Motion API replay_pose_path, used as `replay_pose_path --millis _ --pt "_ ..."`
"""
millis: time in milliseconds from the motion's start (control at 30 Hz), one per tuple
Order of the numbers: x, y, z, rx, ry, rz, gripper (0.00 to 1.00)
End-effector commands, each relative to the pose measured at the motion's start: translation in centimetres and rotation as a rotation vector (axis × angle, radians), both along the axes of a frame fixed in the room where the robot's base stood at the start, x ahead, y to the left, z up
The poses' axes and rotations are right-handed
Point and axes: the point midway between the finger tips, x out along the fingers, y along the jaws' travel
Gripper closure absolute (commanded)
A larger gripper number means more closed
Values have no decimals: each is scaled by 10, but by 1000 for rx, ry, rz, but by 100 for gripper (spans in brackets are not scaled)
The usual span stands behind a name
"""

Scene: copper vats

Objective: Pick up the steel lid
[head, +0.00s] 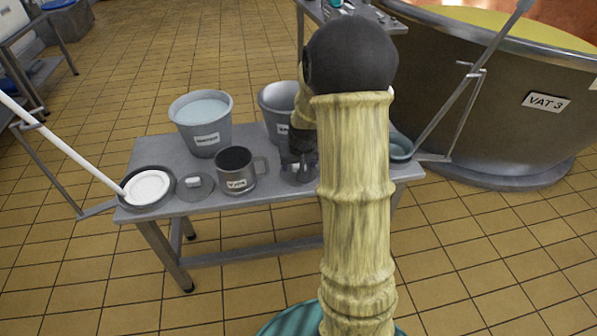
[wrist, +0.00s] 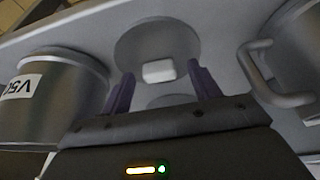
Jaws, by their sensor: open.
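In the wrist view, a grey round steel lid (wrist: 150,38) with a pale block knob (wrist: 158,71) lies flat on the grey table. My gripper (wrist: 160,69) has its two purple fingers apart, with the knob in line with the gap between their tips. No contact shows, and I cannot tell the height of the tips over the lid. In the head view, my gripper (head: 299,163) points down over the table right of the mug, and it and my arm partly hide the lid (head: 289,177) there. Another grey lid (head: 195,187) with a pale knob lies left of the mug.
A labelled mug (head: 236,169) has its handle towards the lid; its handle (wrist: 262,85) is also close in the wrist view. A labelled V50 vessel (wrist: 45,105) flanks the other side.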

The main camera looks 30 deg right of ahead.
Motion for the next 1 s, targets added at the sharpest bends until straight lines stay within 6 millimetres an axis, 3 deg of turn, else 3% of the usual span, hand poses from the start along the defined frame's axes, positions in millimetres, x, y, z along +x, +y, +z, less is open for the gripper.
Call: replay_pose_path --millis 167,400,767,1000 --pt "0 0 0 0 0 0 38" --pt "0 0 0 0 0 0 85" --pt "0 0 7 0 -1 0 87" --pt "1 0 46 -1 -4 1 87"
